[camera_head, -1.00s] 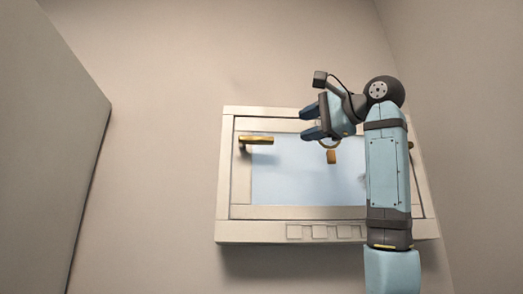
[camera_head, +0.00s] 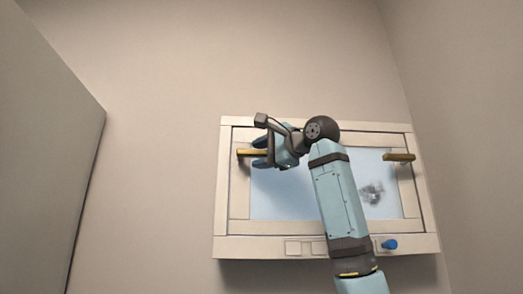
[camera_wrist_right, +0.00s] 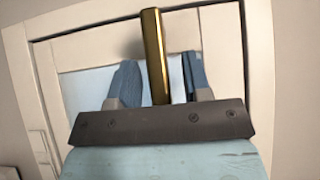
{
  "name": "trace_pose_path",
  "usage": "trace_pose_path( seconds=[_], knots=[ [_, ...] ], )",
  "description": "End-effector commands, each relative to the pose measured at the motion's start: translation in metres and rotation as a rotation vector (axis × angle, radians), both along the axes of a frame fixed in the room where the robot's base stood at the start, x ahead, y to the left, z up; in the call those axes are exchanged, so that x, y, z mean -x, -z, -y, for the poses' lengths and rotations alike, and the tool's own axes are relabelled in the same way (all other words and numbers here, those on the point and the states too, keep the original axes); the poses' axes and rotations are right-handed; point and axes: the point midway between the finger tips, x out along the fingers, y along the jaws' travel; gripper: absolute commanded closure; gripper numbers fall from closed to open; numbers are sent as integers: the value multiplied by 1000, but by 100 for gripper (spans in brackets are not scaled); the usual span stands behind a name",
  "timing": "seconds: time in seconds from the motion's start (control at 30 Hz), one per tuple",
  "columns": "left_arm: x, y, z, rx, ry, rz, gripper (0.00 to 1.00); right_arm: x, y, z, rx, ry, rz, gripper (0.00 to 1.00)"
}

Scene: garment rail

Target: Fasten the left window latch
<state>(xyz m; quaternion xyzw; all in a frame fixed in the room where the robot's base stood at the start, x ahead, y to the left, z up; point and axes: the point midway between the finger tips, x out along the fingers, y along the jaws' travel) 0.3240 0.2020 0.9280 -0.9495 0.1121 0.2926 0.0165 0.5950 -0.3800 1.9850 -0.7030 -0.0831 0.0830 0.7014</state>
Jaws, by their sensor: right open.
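The window (camera_head: 280,205) is a cream frame with a pale blue pane on the wall. The left latch is a brass bar (camera_head: 247,153) at the pane's upper left, lying about horizontal in the head view. My right gripper (camera_head: 258,154) is open at this latch. In the right wrist view the brass bar (camera_wrist_right: 153,55) runs between the two blue fingers (camera_wrist_right: 158,80), with a gap on each side. The gripper covers the bar's right end in the head view. The right latch (camera_head: 399,157) is another horizontal brass bar. My left gripper is not in view.
A blue knob (camera_head: 389,244) and pale square plates (camera_head: 300,248) sit along the window's lower ledge. A dark smudge (camera_head: 372,193) shows on the pane. A grey panel (camera_head: 45,150) stands at the left, with bare wall between it and the window.

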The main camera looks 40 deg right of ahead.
Motion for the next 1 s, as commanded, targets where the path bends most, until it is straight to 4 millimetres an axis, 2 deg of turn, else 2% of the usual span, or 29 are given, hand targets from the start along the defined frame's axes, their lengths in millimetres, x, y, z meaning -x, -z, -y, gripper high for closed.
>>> trace_pose_path(
  seconds=[0.2, 0.27, 0.4, 0.87, 1.0],
  knots=[
    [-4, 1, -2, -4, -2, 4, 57, 0, 0, 0, 0, 0, 0, 55],
    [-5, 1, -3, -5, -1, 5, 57, 0, 0, 0, 0, 0, 0, 67],
    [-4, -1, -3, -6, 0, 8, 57, 0, 0, 0, 0, 0, 0, 99],
    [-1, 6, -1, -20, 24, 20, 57, 0, 8, -1, -51, -4, 31, 100],
    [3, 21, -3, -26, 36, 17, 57, 0, 14, -1, -120, -6, 73, 100]
  ],
)
